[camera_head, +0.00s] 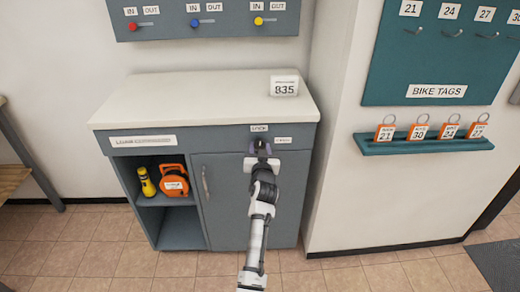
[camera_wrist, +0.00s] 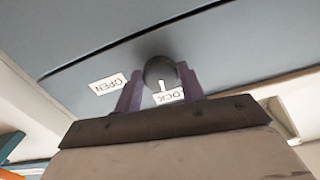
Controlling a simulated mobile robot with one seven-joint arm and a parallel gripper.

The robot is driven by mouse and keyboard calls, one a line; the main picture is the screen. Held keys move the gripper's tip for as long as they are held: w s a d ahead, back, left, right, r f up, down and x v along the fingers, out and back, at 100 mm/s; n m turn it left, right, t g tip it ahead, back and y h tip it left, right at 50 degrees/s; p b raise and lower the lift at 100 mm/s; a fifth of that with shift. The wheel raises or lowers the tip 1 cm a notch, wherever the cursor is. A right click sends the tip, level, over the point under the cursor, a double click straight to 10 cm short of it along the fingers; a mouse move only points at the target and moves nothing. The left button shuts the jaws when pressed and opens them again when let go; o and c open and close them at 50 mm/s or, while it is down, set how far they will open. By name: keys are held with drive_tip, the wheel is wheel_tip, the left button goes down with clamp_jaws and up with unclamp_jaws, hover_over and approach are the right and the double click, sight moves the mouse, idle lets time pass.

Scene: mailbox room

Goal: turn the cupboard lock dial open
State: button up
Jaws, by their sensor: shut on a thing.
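The cupboard (camera_head: 235,185) is grey with a white top, and its hinged door is shut. The lock dial is a dark round knob (camera_wrist: 158,68) on its upper front, with a white pointer mark directed at the LOCK label (camera_wrist: 170,97). The OPEN label (camera_wrist: 108,83) lies off to the left in the wrist view and to the right in the head view (camera_head: 283,140). My gripper (camera_head: 259,147) is at the dial, its purple fingers (camera_wrist: 160,80) on either side, shut on it.
An open shelf (camera_head: 172,200) in the cupboard holds a yellow torch (camera_head: 146,182) and an orange reel (camera_head: 173,181). A sign reading 835 (camera_head: 284,86) stands on top. A teal ledge with several orange tags (camera_head: 420,145) is on the right wall.

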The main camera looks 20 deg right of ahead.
drive_tip(key=m, duration=0.4)
drive_tip(key=shift+p, duration=0.4)
drive_tip(key=m, duration=0.2)
drive_tip(key=m+p, duration=0.1)
drive_tip(key=m, duration=0.2)
drive_tip(key=shift+a+r, duration=0.15)
drive_tip(key=m+p, duration=0.2)
drive_tip(key=m, duration=0.1)
drive_tip(key=shift+m, duration=0.3)
drive_tip(key=shift+m+p, duration=0.85)
drive_tip(key=shift+m, duration=1.05)
drive_tip(key=o, duration=1)
drive_tip(key=shift+c, duration=0.2)
drive_tip(key=v, duration=1.3)
drive_tip(key=shift+s, duration=0.35)
